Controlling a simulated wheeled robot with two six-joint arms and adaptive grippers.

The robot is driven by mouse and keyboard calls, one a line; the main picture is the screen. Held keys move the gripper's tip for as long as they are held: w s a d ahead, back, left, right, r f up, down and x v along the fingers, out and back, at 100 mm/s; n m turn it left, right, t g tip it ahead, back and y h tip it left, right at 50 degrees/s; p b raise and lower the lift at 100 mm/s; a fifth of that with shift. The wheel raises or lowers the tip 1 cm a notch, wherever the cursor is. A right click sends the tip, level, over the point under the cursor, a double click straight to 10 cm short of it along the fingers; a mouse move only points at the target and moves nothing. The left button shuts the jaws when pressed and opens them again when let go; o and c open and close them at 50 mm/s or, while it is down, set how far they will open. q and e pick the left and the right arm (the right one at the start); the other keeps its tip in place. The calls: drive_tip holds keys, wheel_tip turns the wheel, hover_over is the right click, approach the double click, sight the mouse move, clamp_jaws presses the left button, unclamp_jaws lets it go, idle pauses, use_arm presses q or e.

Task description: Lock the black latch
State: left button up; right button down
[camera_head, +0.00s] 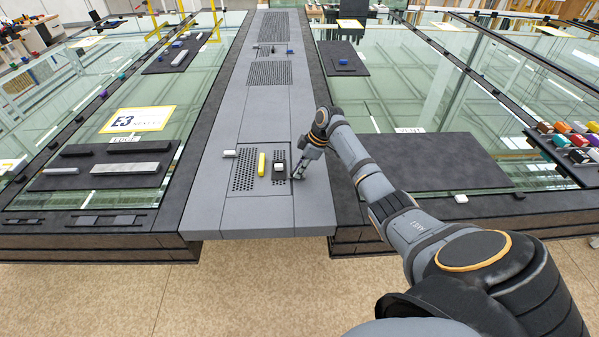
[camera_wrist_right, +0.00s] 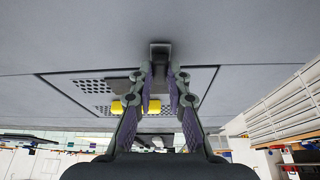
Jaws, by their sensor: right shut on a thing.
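The black latch (camera_wrist_right: 160,48) shows in the right wrist view as a small dark piece on the grey panel, at the tips of my right gripper (camera_wrist_right: 160,75). The two fingers are close together and shut on it. In the head view my right gripper (camera_head: 298,175) reaches down to the panel (camera_head: 245,215) near its front right part, beside a dark perforated plate. The gripper hides most of the latch there, so I cannot tell its exact angle. My left gripper is not in view.
A yellow bar (camera_head: 262,164) and a white block (camera_head: 278,167) sit left of the gripper on the panel. A small white piece (camera_head: 230,153) lies further left. Glass panes with dark frames flank the panel. A dark mat (camera_head: 430,163) lies on the right pane.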

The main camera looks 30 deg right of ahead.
drive_tip(key=shift+w+d+n+b, duration=0.1)
drive_tip(key=shift+n+b, duration=0.2)
drive_tip(key=shift+n, duration=0.3)
drive_tip(key=shift+g, duration=0.3)
drive_tip(key=c, duration=1.3)
unclamp_jaws()
drive_tip(key=v, duration=1.2)
